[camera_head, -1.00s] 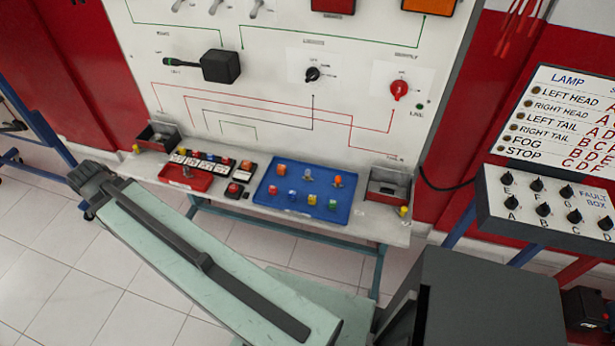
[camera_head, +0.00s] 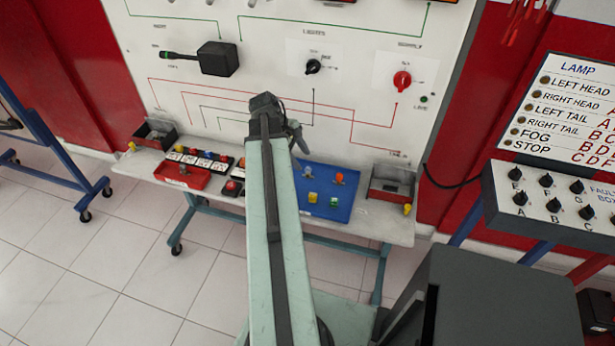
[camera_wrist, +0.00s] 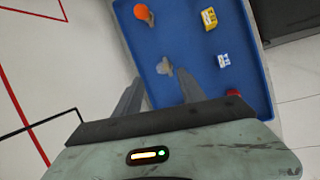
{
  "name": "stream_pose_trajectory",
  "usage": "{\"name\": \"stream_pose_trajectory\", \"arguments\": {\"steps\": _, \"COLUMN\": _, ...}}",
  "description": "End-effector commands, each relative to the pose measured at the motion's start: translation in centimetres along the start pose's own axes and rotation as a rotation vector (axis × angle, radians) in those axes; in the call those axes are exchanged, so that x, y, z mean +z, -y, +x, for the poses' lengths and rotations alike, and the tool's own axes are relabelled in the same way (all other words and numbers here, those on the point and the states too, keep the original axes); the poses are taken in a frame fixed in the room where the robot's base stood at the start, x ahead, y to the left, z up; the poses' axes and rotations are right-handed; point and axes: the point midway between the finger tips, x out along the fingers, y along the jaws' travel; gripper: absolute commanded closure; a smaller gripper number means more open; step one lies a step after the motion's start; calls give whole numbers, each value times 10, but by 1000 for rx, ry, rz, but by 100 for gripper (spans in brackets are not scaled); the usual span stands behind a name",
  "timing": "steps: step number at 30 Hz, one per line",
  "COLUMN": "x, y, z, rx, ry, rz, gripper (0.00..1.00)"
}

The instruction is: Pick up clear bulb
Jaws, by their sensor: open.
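The clear bulb (camera_wrist: 165,67) lies on the blue tray (camera_wrist: 178,45) in the wrist view, looking greyish and small. It also shows in the head view as a pale bluish bulb (camera_head: 307,172) on the tray, just right of my arm. My gripper (camera_wrist: 158,92) is open and empty. In the wrist view its two fingers point towards the tray, with the clear bulb a little beyond the tips and between their lines. In the head view my gripper (camera_head: 297,138) is partly hidden behind the end of my arm, above the back of the tray.
The upright white panel (camera_head: 270,75) rises close behind.

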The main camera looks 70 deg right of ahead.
Motion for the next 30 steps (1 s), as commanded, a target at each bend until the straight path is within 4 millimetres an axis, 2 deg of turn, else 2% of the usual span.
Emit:
{"name": "stream_pose_trajectory", "arguments": {"steps": 1, "x": -1, "y": 1, "z": 7, "rx": 0, "ry": 0, "rz": 0, "gripper": 52}}
{"name": "stream_pose_trajectory", "arguments": {"steps": 5, "x": -1, "y": 1, "z": 8, "rx": 0, "ry": -1, "rz": -1, "gripper": 52}}
{"name": "stream_pose_trajectory", "arguments": {"steps": 15, "x": -1, "y": 8, "z": 58, "rx": 0, "ry": -1, "rz": 0, "gripper": 52}}
{"name": "stream_pose_trajectory", "arguments": {"steps": 22, "x": 0, "y": 6, "z": 55, "rx": 1, "ry": -2, "rz": -2, "gripper": 52}}
{"name": "stream_pose_trajectory", "arguments": {"steps": 27, "x": 0, "y": 6, "z": 55, "rx": 1, "ry": -2, "rz": -2, "gripper": 100}}
{"name": "stream_pose_trajectory", "arguments": {"steps": 30, "x": 0, "y": 6, "z": 55, "rx": 1, "ry": -2, "rz": -2, "gripper": 100}}
